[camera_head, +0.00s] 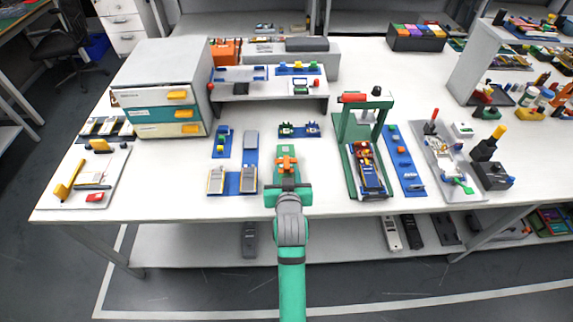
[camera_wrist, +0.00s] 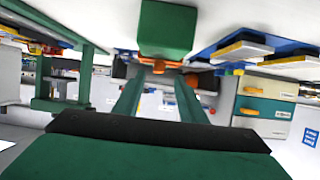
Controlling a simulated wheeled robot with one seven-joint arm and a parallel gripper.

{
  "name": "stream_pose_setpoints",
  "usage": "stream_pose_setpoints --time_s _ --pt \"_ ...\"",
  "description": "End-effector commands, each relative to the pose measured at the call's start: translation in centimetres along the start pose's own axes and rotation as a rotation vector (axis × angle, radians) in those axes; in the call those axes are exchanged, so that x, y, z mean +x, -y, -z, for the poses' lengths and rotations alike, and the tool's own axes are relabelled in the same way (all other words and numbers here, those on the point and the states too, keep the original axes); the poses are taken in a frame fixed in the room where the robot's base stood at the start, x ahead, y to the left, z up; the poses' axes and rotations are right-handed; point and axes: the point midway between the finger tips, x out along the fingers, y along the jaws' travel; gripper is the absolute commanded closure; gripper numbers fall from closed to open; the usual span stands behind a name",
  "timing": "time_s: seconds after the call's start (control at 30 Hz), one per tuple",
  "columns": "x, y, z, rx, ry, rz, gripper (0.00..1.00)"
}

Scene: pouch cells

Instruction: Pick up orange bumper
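The orange bumper (camera_head: 287,163) is a small orange piece at the front middle of the white table, against a green block (camera_head: 288,151). In the upside-down wrist view, the bumper (camera_wrist: 160,64) lies just past the fingertips, between their lines, with the green block (camera_wrist: 168,28) beside it. My gripper (camera_head: 287,180) reaches over the table's front edge, close to the bumper. In the wrist view its two green fingers (camera_wrist: 160,92) are apart, with a gap between them and nothing visibly clamped. I cannot tell whether a fingertip touches the bumper.
A blue fixture with two meters (camera_head: 233,182) is close on the left. A green press frame (camera_head: 360,150) stands on the right. Drawers (camera_head: 160,90) stand back left; a raised shelf (camera_head: 268,88) is behind. The tabletop just right of the gripper is bare.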

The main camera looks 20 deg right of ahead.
Motion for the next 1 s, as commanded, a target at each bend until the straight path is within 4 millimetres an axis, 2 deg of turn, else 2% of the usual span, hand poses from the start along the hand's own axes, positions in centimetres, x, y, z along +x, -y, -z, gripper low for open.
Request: stream_pose_setpoints --time_s 0.3,0.6,0.67,0.77,1.0 --pt "4.0 -0.3 0.2 0.002 0.000 0.001 0.62" --pt "4.5 -0.3 0.1 0.000 0.000 0.000 0.62" --pt "4.5 -0.3 0.2 0.000 0.000 0.000 0.74" --pt "4.5 -0.3 0.2 0.000 0.000 0.000 0.98" --pt "4.5 -0.3 0.2 0.000 0.000 0.000 1.00"
